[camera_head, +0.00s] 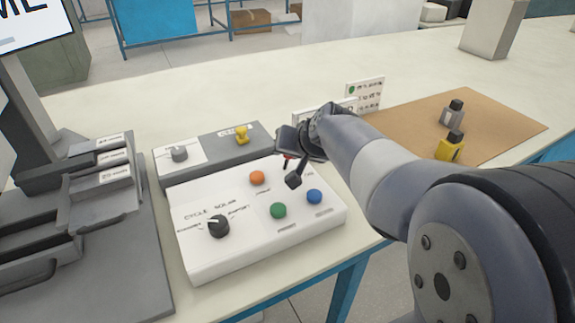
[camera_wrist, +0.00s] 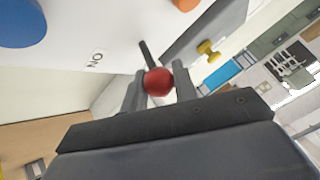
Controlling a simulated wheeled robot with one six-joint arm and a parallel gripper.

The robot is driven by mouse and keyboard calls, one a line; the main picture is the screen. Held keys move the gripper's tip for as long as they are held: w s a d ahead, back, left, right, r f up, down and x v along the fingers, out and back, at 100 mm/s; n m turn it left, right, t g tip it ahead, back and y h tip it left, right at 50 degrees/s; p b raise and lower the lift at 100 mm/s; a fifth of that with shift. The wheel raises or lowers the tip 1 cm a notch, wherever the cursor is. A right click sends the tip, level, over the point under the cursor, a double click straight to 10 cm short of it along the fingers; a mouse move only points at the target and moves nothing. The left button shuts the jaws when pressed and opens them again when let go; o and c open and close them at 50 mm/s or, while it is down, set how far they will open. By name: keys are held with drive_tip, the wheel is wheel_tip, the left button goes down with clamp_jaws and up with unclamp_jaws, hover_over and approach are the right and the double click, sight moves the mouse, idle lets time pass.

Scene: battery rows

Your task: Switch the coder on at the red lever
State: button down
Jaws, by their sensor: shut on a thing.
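The red lever's round knob (camera_wrist: 158,81) sits between my gripper's fingers in the wrist view, with its dark stem (camera_wrist: 147,53) running up to the white panel. My gripper (camera_head: 291,169) is shut on the red lever at the right back of the white control box (camera_head: 215,260). In the head view only a small bit of red (camera_head: 287,158) shows; my gripper hides most of the lever. A label reading "ON" (camera_wrist: 95,58) is on the panel to the left of the lever in the wrist view.
The box also carries an orange button (camera_head: 257,178), a green button (camera_head: 278,210), a blue button (camera_head: 314,196) and a black dial (camera_head: 218,227). A grey box with a yellow knob (camera_head: 241,134) stands behind. Two small bottles stand on a brown mat (camera_head: 405,122) at right.

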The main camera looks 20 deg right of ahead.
drive_tip(key=shift+s+d+f+t+b, duration=0.15)
drive_tip(key=shift+t+b, duration=0.15)
drive_tip(key=shift+b, duration=0.6)
drive_tip(key=shift+s+a+t+b, duration=0.15)
drive_tip(key=shift+t+b, duration=0.15)
drive_tip(key=shift+b, duration=0.55)
drive_tip(key=shift+d, duration=0.1)
drive_tip(key=c, duration=1.1)
unclamp_jaws()
drive_tip(key=shift+c, duration=0.2)
